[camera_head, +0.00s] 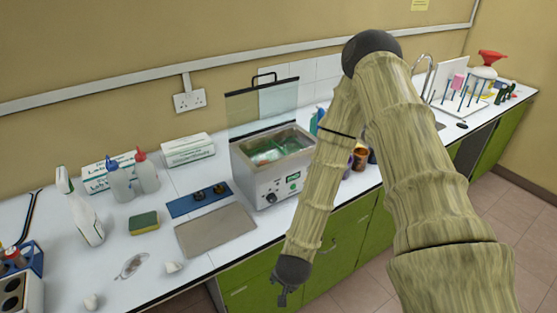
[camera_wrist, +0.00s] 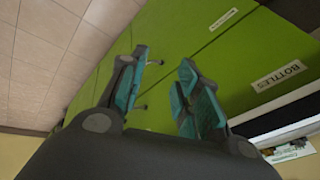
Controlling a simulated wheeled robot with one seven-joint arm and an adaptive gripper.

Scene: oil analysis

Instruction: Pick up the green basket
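Something green (camera_head: 268,154), perhaps the green basket, lies inside the open basin of a white metal bath (camera_head: 270,190) on the bench. Its shape is not clear at this size. The bath's clear lid (camera_head: 262,103) with a black handle stands raised at the back. My gripper (camera_head: 283,288) hangs low in front of the bench edge, below and in front of the bath. In the wrist view my gripper (camera_wrist: 160,85) has its two fingers apart with nothing between them. The basket does not show in the wrist view.
A grey metal plate (camera_head: 216,230) and a blue tray (camera_head: 199,199) lie left of the bath. A sponge (camera_head: 144,222), spray bottle (camera_head: 84,212) and squeeze bottles (camera_head: 146,172) stand further left. Dark bottles (camera_head: 360,158) stand right of it. Green cupboards (camera_head: 345,242) front the bench.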

